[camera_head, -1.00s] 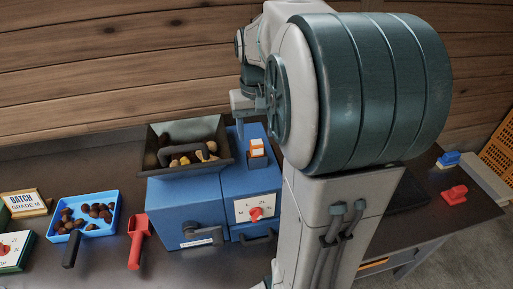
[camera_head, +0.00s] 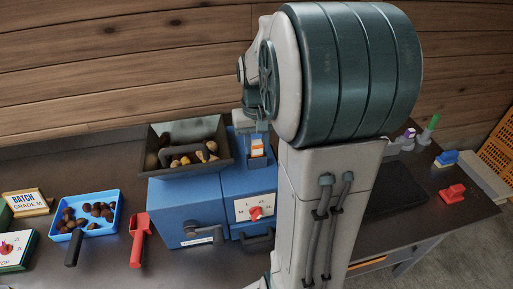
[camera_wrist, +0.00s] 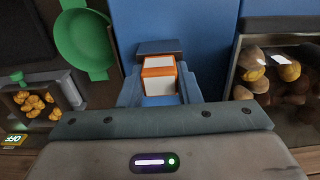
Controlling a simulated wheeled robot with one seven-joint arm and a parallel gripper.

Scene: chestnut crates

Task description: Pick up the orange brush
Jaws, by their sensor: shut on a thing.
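The orange brush (camera_head: 257,147) shows as an orange and white block at the top of the blue machine (camera_head: 205,205), beside the dark hopper. In the wrist view the orange brush (camera_wrist: 160,78) is between the blue-grey fingers of my gripper (camera_wrist: 160,92), which is shut on it. A dark grey block (camera_wrist: 158,47) lies just beyond it. In the head view my gripper (camera_head: 256,127) is directly above the brush, partly hidden by my arm. The brush's lower part is hidden. I cannot tell whether it is clear of the machine.
The dark hopper (camera_head: 165,170) with chestnuts is close on the left of the brush. A blue tray (camera_head: 107,206) of chestnuts and a red scoop (camera_head: 140,236) lie left of the machine. Red (camera_head: 452,193) and blue (camera_head: 446,158) blocks stand at the table's right end.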

